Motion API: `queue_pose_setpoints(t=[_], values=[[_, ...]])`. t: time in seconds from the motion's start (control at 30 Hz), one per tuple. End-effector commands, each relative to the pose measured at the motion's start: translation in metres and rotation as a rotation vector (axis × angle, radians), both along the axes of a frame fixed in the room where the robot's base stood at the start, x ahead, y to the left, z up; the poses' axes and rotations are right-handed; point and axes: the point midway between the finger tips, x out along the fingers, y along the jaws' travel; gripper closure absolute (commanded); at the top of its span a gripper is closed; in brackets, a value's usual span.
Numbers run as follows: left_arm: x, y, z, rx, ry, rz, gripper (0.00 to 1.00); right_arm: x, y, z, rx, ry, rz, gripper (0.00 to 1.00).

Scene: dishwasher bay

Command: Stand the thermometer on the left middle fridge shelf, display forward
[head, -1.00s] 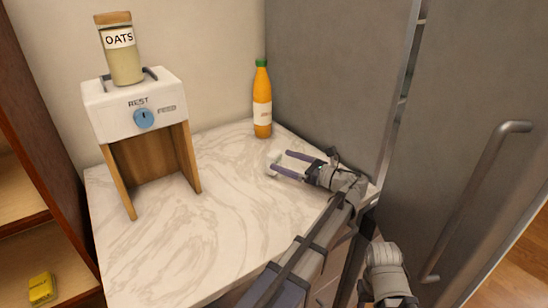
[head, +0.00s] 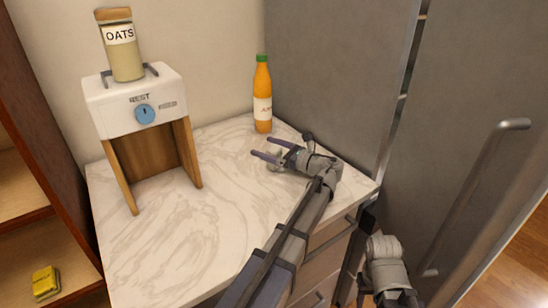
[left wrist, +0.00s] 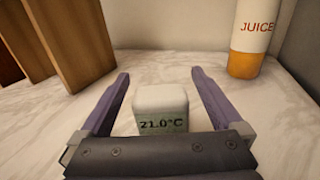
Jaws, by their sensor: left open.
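The thermometer is a small white block whose grey display reads 21.0°C. It stands on the marble counter in the left wrist view (left wrist: 160,100), its display toward my wrist. In the head view it shows only in part (head: 273,166), behind and below my fingers. My left gripper (head: 261,147) is open, with its purple fingers low over the counter. In the left wrist view the fingers (left wrist: 160,76) lie on either side of the thermometer, with a gap at each side. My right arm shows at the lower right, but its fingers do not. The fridge shelf is not visible.
Tall grey doors (head: 335,65) stand right of the counter (head: 190,245), with a narrow gap and a bar handle (head: 475,190). A juice bottle (head: 262,100) stands behind the thermometer. A white dispenser (head: 135,100) with an oats jar (head: 121,48) stands left. The counter's front is clear.

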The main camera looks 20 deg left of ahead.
Motion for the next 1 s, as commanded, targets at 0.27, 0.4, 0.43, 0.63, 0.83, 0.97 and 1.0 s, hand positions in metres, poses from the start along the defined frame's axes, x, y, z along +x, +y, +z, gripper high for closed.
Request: queue_pose_setpoints(t=[0.27, 0.4, 0.43, 0.63, 0.83, 0.97, 1.0], values=[[0.0006, 0.0054, -0.0003, 0.000, 0.000, 0.000, 0.01, 0.0000, 0.0000, -0.0003, 0.000, 0.000, 0.000, 0.50], [0.0006, 0.0052, -0.0003, 0.000, 0.000, 0.000, 0.17, 0.0000, 0.0000, -0.0003, 0.000, 0.000, 0.000, 0.50], [0.0006, 0.0052, -0.0003, 0.000, 0.000, 0.000, 0.20, 0.0000, 0.0000, -0.0003, 0.000, 0.000, 0.000, 0.50], [0.0007, 0.0051, -0.0003, 0.000, 0.000, 0.000, 0.43, 0.0000, 0.0000, -0.0003, 0.000, 0.000, 0.000, 0.50], [0.0006, 0.0050, -0.0003, 0.000, 0.000, 0.000, 0.65, 0.0000, 0.0000, -0.0003, 0.000, 0.000, 0.000, 0.50], [0.0006, 0.0050, -0.0003, 0.000, 0.000, 0.000, 0.80, 0.0000, 0.0000, -0.0003, 0.000, 0.000, 0.000, 0.50], [0.0006, 0.0050, -0.0003, 0.000, 0.000, 0.000, 0.84, 0.0000, 0.0000, -0.0003, 0.000, 0.000, 0.000, 0.50]])
